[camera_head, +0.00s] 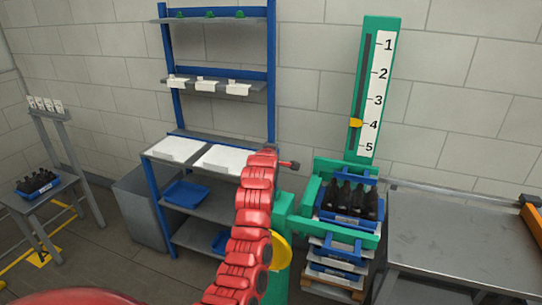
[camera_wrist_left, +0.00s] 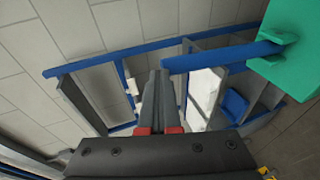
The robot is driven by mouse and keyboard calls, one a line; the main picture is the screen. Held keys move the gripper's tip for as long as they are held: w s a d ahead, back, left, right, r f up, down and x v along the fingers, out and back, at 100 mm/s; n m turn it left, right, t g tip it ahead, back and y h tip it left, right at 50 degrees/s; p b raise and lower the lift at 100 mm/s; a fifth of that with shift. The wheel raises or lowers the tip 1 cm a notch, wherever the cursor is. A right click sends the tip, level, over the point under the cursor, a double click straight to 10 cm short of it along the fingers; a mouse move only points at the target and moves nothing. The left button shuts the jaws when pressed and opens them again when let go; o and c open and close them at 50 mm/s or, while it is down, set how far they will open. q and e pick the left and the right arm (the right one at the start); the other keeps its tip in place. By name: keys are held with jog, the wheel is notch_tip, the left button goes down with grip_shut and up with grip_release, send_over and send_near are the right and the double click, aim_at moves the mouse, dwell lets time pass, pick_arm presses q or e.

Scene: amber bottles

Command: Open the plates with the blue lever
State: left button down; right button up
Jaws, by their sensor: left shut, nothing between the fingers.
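In the left wrist view, a blue lever (camera_wrist_left: 225,56) sticks out from a green block (camera_wrist_left: 284,48) at the upper right. My left gripper (camera_wrist_left: 158,74) is shut and empty, its fingertips close to the lever's free end; I cannot tell whether they touch. In the head view, my red left arm reaches up the middle, with its gripper (camera_head: 293,165) beside the green machine. The lever does not show clearly there. Green plates (camera_head: 335,232) stand around a blue crate (camera_head: 350,221) of dark bottles (camera_head: 352,200); the arm hides part of the machine. My right gripper is out of view.
A blue-framed shelf rack (camera_head: 205,210) stands behind my arm. A yellow disc (camera_head: 281,250) sits low beside the arm. A grey metal table (camera_head: 450,235) is at the right. A numbered green scale (camera_head: 373,90) with a yellow pointer (camera_head: 355,123) is on the wall.

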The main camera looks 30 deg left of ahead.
pick_arm(q)
jog(key=shift+w+a+f+g+b, duration=0.15)
jog(key=shift+w+g+b, duration=0.25)
jog(key=shift+w, duration=0.35)
jog(key=shift+w+a+r+g+b, duration=0.15)
jog(key=shift+w+g+b, duration=0.15)
jog(key=shift+w+b, duration=0.35)
jog(key=shift+w+r, duration=0.1)
jog(key=shift+w, duration=0.1)
